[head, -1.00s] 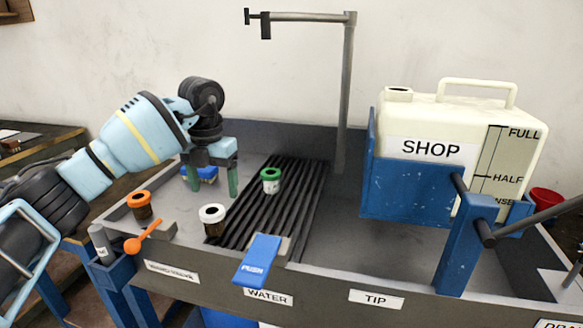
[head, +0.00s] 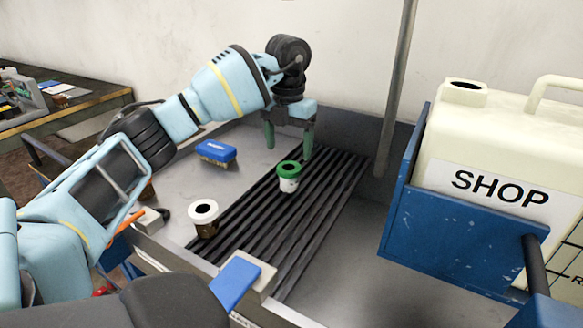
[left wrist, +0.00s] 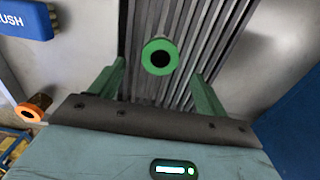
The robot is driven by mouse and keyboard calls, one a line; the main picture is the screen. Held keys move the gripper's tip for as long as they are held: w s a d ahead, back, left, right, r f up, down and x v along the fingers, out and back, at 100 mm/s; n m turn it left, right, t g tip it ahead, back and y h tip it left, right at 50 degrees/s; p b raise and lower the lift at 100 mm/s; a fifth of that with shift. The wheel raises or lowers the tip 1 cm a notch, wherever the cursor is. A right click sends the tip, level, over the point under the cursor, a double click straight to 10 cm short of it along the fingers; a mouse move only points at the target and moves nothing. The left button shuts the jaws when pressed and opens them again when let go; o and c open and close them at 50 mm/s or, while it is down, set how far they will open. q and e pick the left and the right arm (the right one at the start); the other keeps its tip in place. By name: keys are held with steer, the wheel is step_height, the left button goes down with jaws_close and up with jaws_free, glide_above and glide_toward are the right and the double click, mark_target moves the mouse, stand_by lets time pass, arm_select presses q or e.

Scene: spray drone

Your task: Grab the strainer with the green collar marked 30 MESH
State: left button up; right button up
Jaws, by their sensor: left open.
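The strainer with the green collar (head: 289,184) stands upright on the black ribbed rack. Its pale body carries small dark print that I cannot read. In the left wrist view its green collar (left wrist: 147,55) shows from above, with a dark opening, between the two fingers. My left gripper (head: 289,140) is open and empty, its green fingers pointing down just beyond the strainer in the head view. In the left wrist view the gripper (left wrist: 159,76) has a finger to each side of the collar, with gaps. My right gripper does not show.
A white-collared strainer (head: 203,226) stands at the rack's left edge. An orange-collared one (left wrist: 30,112) shows in the left wrist view. The SHOP tank (head: 490,150) stands right.

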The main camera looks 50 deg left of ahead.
mark_target(289, 167)
arm_select(q)
steer(key=shift+f+b, duration=0.35)
steer(key=shift+f, duration=3.35)
steer(key=c, duration=1.2)
steer(key=shift+o, duration=0.2)
steer(key=shift+r, duration=0.1)
steer(key=shift+r, duration=0.45)
steer(key=r, duration=0.2)
steer(key=shift+s+d+r, duration=0.15)
steer(key=shift+d+r, duration=0.15)
steer(key=shift+r, duration=0.05)
steer(key=s+d+r, duration=0.1)
steer(key=s+d, duration=0.8)
steer(key=d, duration=0.3)
steer(key=shift+d+r+p, duration=0.15)
steer(key=shift+d+p, duration=0.15)
